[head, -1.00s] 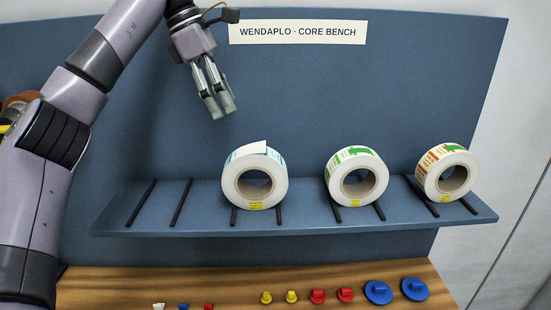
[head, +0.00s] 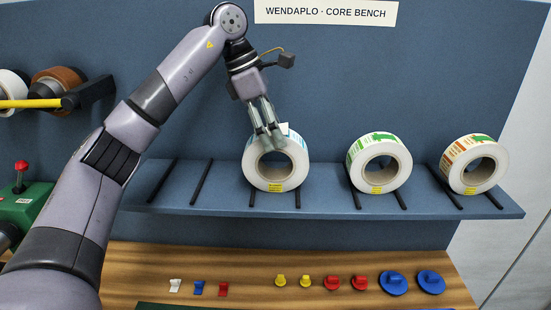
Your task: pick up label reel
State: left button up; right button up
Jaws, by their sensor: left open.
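Three label reels stand upright on the blue shelf (head: 330,205), each resting across a pair of dark rods. The left reel (head: 275,179) has blue print, the middle reel (head: 379,163) green print and the right reel (head: 473,164) orange and green print. My left gripper (head: 268,138) is open, its fingers pointing down at the top of the blue-printed reel and hiding part of its upper rim. I cannot tell whether the fingers touch it. My right gripper is not in view.
An empty rod pair (head: 181,182) lies on the shelf's left. Below, the wooden bench (head: 250,265) carries small white, blue, red and yellow pieces and large blue plugs (head: 393,283). A brown roll (head: 60,92) and a green machine (head: 22,208) stand at the left.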

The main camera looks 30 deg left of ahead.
aim_at(265, 178)
pick_arm(q)
jog(key=p+x, duration=0.2)
jog(key=x, duration=0.2)
jog(key=shift+f, duration=0.2)
jog(key=shift+w+d+f, duration=0.1)
jog(key=shift+f, duration=0.2)
jog(key=shift+c, duration=0.4)
grip_shut()
jog(key=shift+r, duration=0.15)
